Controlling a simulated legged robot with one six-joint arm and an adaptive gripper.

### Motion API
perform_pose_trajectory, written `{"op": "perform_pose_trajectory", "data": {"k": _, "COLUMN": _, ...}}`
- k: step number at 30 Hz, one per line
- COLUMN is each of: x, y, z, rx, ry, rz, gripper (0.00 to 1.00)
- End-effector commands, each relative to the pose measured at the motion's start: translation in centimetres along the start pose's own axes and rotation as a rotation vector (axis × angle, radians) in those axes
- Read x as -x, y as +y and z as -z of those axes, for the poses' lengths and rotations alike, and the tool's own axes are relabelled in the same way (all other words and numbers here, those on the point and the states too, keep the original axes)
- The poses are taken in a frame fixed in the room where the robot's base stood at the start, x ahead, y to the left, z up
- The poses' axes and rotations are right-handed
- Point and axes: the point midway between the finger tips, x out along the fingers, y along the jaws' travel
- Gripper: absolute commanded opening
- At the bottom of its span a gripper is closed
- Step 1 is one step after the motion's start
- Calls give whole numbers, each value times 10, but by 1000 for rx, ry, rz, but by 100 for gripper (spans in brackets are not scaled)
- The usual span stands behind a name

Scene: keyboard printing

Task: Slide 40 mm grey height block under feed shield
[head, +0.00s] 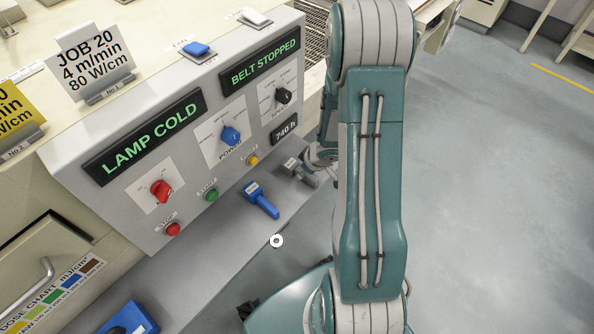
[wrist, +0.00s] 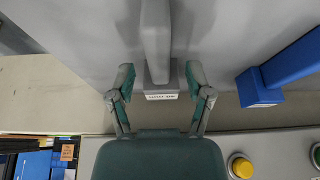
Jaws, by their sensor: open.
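The grey height block (head: 294,166) lies on the grey ledge below the control panel, with its handle towards the lower right in the head view. In the wrist view the grey block (wrist: 157,45) runs up the middle, and a white label on its near end is too small to read. My gripper (wrist: 160,84) is open, with one finger on each side of the block's labelled end and a gap visible on both sides. I cannot make out the feed shield in either view.
A blue handled block (head: 261,200) lies left of the grey one and shows at right in the wrist view (wrist: 285,72). The control panel (head: 195,130) with knobs and buttons stands behind. A white ring (head: 276,241) lies near the ledge. Open floor (head: 490,200) is at right.

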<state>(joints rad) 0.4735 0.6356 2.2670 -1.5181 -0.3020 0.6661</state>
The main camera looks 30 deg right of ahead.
Motion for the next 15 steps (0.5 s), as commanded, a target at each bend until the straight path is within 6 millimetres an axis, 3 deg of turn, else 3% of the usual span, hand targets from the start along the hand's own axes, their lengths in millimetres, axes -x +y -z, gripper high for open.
{"op": "perform_pose_trajectory", "data": {"k": 4, "x": -12, "y": 0, "z": 0, "rx": 0, "ry": -1, "rz": 1, "gripper": 66}}
{"op": "perform_pose_trajectory", "data": {"k": 11, "x": -12, "y": 0, "z": 0, "rx": 1, "ry": 0, "rz": 0, "gripper": 66}}
{"op": "perform_pose_trajectory", "data": {"k": 12, "x": -12, "y": 0, "z": 0, "rx": 1, "ry": 0, "rz": 0, "gripper": 61}}
{"op": "perform_pose_trajectory", "data": {"k": 15, "x": -13, "y": 0, "z": 0, "rx": 0, "ry": 0, "rz": 0, "gripper": 17}}
